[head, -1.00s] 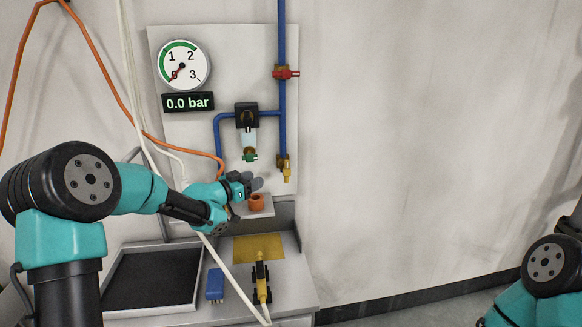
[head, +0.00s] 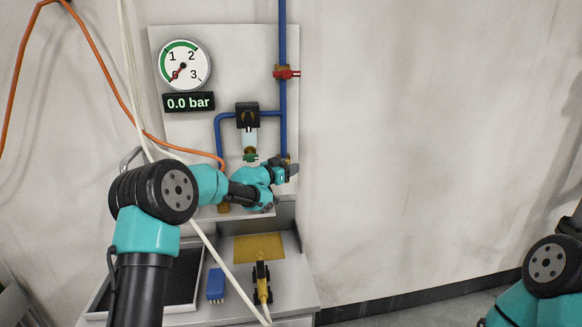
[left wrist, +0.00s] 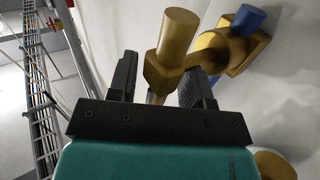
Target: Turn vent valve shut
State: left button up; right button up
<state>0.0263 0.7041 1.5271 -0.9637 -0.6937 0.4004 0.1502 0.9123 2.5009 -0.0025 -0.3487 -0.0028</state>
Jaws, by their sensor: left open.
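The brass vent valve at the lower end of the blue pipe is almost wholly hidden by my left gripper (head: 288,170) in the head view. The left wrist view shows the brass valve (left wrist: 168,55) close up, its brass body (left wrist: 236,45) joining the blue pipe (left wrist: 249,18). My left gripper, also in the left wrist view (left wrist: 160,78), is open, with part of the valve between its two fingers. I cannot tell whether either finger touches it. My right gripper is out of view.
A red-handled valve (head: 287,73) sits higher on the blue pipe (head: 282,40). A filter bowl (head: 249,139) hangs left of my gripper. The gauge display (head: 188,102) reads 0.0 bar. An orange hose (head: 95,82) and pale cable (head: 216,250) run nearby. The right wall is bare.

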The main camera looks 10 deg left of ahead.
pick_arm(q)
jog(key=shift+w+d, duration=0.35)
jog(key=shift+w, duration=0.15)
grip_shut()
